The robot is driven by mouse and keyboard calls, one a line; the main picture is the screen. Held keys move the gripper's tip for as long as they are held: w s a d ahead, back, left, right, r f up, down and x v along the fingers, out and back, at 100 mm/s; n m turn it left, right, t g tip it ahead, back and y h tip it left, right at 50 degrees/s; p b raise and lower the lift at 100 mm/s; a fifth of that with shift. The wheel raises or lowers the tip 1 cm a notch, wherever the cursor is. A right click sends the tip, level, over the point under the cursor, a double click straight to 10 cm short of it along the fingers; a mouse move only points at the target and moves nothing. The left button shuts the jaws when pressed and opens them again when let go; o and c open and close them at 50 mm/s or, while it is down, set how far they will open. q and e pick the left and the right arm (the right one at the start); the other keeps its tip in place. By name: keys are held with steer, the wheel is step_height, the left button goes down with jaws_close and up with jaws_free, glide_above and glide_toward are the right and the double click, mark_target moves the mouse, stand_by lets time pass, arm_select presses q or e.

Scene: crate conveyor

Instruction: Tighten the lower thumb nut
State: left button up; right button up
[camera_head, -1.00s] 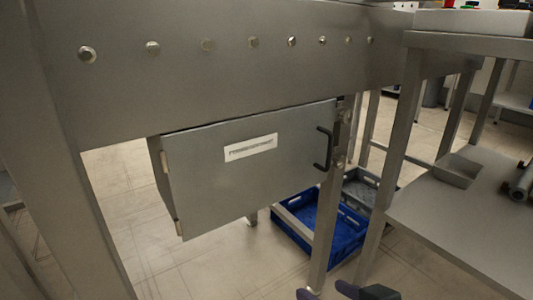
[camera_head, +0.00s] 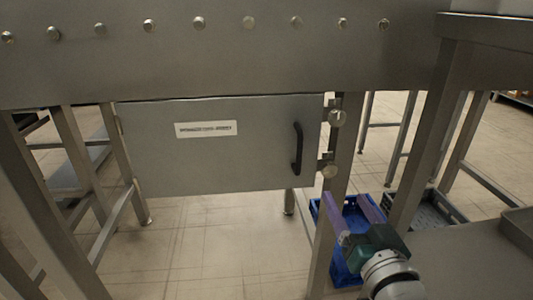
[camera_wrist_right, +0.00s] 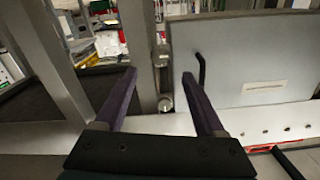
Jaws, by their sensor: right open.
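A grey box with a closed door (camera_head: 225,155) hangs under a steel beam and has a black handle (camera_head: 297,148) at its right. Two round metal thumb nuts sit at the door's right edge: the upper thumb nut (camera_head: 337,118) and the lower thumb nut (camera_head: 329,171). My right gripper (camera_head: 344,197) is open and empty, its purple fingers pointing up just below and right of the lower nut, apart from it. The right wrist view appears upside down; there the open gripper (camera_wrist_right: 158,74) spreads before the latch side, with the upper nut (camera_wrist_right: 165,104) between the fingers.
A steel leg (camera_head: 327,240) stands right behind the lower nut. Blue (camera_head: 350,265) and grey (camera_head: 425,212) crates lie on the floor. A steel table (camera_head: 450,265) stands at the right. The floor below the door is clear.

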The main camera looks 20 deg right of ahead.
mark_target(330, 173)
steer(key=b+x, duration=0.2)
steer(key=x, duration=0.1)
steer(key=b+x, duration=0.1)
steer(key=x, duration=0.2)
steer(key=shift+w+f+b, duration=0.25)
steer(key=shift+w+b, duration=0.05)
steer(key=shift+b, duration=0.05)
steer(key=shift+w+d+r+b, duration=0.2)
steer(key=shift+w+b, duration=0.15)
steer(key=shift+w, duration=0.35)
jaws_close()
